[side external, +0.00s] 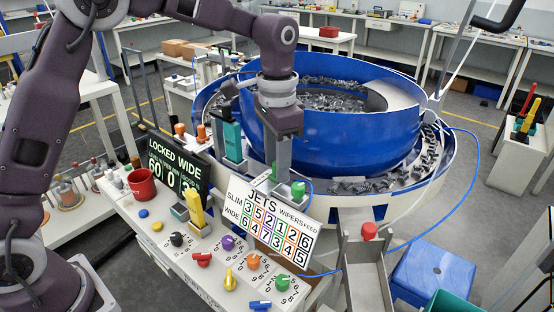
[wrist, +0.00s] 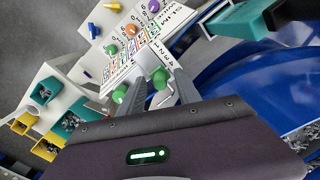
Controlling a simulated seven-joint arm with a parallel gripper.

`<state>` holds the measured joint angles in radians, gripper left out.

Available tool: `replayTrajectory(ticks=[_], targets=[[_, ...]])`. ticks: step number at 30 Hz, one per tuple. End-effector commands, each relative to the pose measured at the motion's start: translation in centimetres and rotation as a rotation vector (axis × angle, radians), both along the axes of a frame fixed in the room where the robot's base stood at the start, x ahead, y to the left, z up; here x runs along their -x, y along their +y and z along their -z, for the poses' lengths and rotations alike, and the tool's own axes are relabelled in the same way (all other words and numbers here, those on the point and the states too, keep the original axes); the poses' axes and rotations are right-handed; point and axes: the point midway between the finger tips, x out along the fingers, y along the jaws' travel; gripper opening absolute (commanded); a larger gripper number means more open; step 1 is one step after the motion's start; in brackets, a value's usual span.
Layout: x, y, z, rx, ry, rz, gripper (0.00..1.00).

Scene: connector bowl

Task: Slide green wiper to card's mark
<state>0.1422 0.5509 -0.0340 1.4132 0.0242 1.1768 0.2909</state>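My gripper (side external: 277,168) points down at the blue bowl's near rim, just behind the card. In the wrist view my gripper's (wrist: 160,82) two fingers are spread apart, with a green knob (wrist: 160,77) beside a bent metal piece between them. I cannot tell if a finger touches it. A second green knob (wrist: 119,94) is just outside the left finger. In the side view a green knob (side external: 298,189) shows right of the fingertips. The white card (side external: 247,204) shows SLIM and WIDE rows of coloured boxed numbers under JETS, WIPERS and FEED; small wiper scale marks are unreadable.
The blue bowl (side external: 325,128) holds metal parts. A black display (side external: 172,160) reads LOCKED WIDE. The front panel has purple (side external: 227,242), orange (side external: 253,262) and green (side external: 282,281) dials. A chute with a red knob (side external: 369,230) stands right.

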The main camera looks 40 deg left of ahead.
Motion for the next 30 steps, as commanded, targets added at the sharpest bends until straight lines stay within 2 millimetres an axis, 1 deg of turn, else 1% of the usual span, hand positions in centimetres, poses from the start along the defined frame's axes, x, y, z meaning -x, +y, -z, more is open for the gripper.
replayTrajectory(ticks=[2, 6, 8, 30], targets=[[0.00, 0.00, -0.02, 0.000, 0.000, 0.000, 0.38], [0.00, 0.00, -0.03, 0.000, 0.000, 0.000, 0.10], [0.00, 0.00, -0.04, 0.000, 0.000, 0.000, 0.00], [-0.01, 0.00, -0.09, 0.000, -0.001, 0.000, 0.00]])
